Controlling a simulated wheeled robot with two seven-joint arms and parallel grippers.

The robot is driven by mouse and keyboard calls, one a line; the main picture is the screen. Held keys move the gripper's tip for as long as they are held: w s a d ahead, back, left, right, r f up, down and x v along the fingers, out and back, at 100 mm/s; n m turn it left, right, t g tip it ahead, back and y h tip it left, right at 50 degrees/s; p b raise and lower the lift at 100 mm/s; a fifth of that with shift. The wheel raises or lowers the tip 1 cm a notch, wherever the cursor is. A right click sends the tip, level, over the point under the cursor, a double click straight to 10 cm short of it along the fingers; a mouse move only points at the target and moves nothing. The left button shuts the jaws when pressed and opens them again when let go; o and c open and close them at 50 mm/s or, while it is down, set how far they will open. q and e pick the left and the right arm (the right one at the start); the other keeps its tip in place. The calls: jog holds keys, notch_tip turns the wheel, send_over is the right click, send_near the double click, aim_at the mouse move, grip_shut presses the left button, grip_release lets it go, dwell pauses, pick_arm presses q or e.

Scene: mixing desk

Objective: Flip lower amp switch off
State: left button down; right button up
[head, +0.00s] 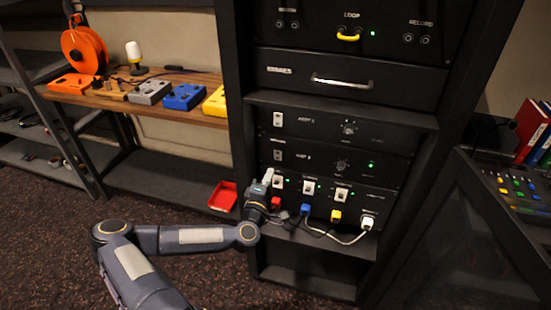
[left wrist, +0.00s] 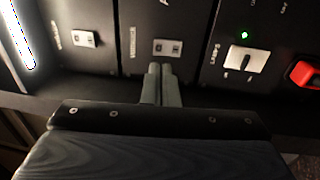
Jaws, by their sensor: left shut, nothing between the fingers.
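The lower amp (head: 310,158) is a black panel in the rack, below the upper amp (head: 315,126). Its switch (head: 278,155) sits at its left end, and its green light at the right is lit. In the left wrist view the lower amp switch (left wrist: 168,48) is a small pale plate, right in front of my fingertips. My left gripper (head: 267,175) is shut and empty, just below that switch in the head view; its fingers also show in the left wrist view (left wrist: 160,72). I cannot tell whether they touch the switch. My right gripper is not in view.
Below the amps is a panel with several white switches (head: 309,187) and red, blue, yellow and white plugs (head: 336,215) with cables, close to my left gripper. A red tray (head: 222,196) lies left of the rack. A bench (head: 130,100) holds pedals.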

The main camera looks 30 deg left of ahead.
aim_at(278, 153)
pick_arm(q)
jog(key=p+x, duration=0.1)
jog(key=x, duration=0.6)
jog(key=shift+w, duration=0.15)
jog(key=shift+r, duration=0.1)
dwell(0.3)
